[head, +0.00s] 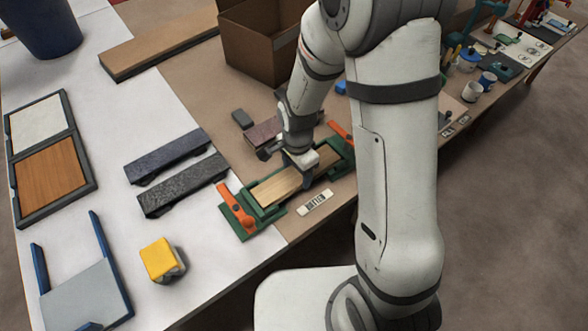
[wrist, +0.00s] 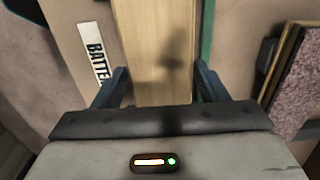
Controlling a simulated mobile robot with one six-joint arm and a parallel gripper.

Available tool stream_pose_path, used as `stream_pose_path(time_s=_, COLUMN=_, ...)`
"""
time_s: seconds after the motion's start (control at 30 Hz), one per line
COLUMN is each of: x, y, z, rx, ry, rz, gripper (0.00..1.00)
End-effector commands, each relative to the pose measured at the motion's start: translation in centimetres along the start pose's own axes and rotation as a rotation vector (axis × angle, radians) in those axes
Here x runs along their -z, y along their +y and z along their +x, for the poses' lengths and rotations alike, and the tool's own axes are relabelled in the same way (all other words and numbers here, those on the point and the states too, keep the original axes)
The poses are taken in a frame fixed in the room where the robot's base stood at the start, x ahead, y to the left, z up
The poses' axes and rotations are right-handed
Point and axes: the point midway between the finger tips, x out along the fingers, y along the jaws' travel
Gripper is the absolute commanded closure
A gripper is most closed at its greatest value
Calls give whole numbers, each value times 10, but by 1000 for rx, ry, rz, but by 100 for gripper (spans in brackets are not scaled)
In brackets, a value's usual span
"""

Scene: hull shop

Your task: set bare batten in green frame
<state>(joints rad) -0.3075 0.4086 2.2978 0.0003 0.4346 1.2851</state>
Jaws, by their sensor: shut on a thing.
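The bare batten (head: 276,188) is a pale wooden strip, lying lengthwise along the green frame (head: 243,226) in the head view. My gripper (head: 303,176) is shut across the batten near its middle. In the wrist view the batten (wrist: 150,45) runs away between my two fingers (wrist: 157,82). A green edge of the frame (wrist: 207,35) shows to its right, with a gap between. Orange levers stand at the frame's near-left end (head: 235,207) and far-right end (head: 341,132). I cannot tell whether the batten rests on the frame's bed or hangs just above it.
A label (head: 314,202) lies at the frame's front side. Two dark textured strips (head: 183,184) lie to the left, with a yellow-topped block (head: 160,259) nearer. Behind the frame are a reddish speckled piece (head: 264,134) and a cardboard box (head: 262,50).

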Motion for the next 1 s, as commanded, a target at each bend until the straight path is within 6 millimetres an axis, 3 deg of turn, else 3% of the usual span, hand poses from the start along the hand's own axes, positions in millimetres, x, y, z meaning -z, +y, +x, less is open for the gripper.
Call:
stream_pose_path(time_s=0.47, x=0, y=0, z=2, rx=0, ry=0, rz=0, gripper=60)
stream_pose_path(time_s=0.5, x=0, y=0, z=2, rx=0, ry=0, rz=0, gripper=31)
stream_pose_path(time_s=0.8, x=0, y=0, z=3, rx=0, ry=0, rz=0, gripper=8)
stream_pose_path(time_s=1.0, x=0, y=0, z=2, rx=0, ry=0, rz=0, gripper=8)
